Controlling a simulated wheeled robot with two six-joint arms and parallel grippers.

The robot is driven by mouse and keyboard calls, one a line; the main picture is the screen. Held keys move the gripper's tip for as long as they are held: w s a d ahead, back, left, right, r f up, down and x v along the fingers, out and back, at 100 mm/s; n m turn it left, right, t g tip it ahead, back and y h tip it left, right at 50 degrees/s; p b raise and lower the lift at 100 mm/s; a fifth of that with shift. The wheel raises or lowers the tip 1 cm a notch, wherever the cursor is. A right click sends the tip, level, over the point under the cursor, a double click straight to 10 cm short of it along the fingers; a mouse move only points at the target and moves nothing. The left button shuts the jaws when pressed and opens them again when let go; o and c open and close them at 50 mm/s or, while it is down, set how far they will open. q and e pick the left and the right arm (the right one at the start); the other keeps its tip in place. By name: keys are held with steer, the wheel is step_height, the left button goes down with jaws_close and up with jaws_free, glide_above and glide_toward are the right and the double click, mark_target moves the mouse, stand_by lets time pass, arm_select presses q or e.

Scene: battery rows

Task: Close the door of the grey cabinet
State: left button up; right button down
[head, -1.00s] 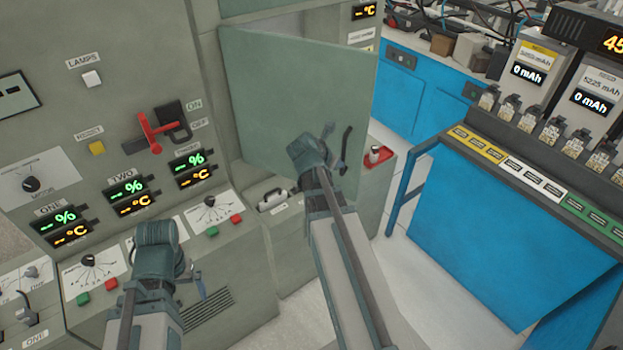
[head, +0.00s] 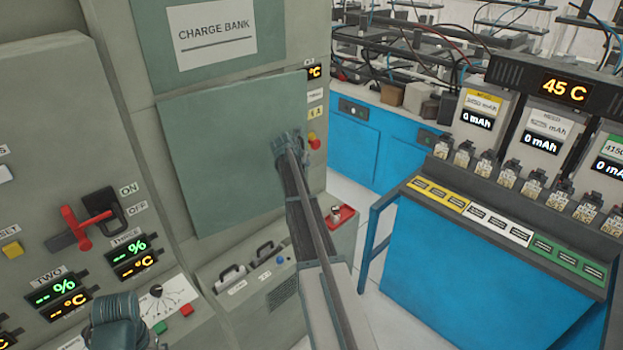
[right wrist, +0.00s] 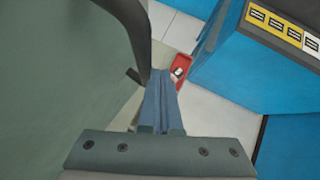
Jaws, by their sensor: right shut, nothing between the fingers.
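The grey-green cabinet door (head: 220,150) lies flat or nearly flat against the front of the grey cabinet (head: 135,65), below the "CHARGE BANK" sign; I cannot tell whether a thin gap is left. My right gripper (head: 288,140) is in front of the door's right part and hides the handle in the head view. In the right wrist view the door (right wrist: 60,100) fills the left side, with its dark curved handle (right wrist: 132,30) beside my shut, empty right fingers (right wrist: 160,95). My left gripper (head: 118,308) is low at the left; its jaws cannot be made out.
A panel with a red switch lever (head: 75,225) and readouts is at the left. A ledge with black handles (head: 265,250) and a red tray (head: 340,216) lies below the door. A blue battery bench (head: 460,270) stands to the right, with floor between.

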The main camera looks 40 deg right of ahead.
steer(key=w+d, duration=0.2)
steer(key=w, duration=0.7)
steer(key=shift+a, duration=0.1)
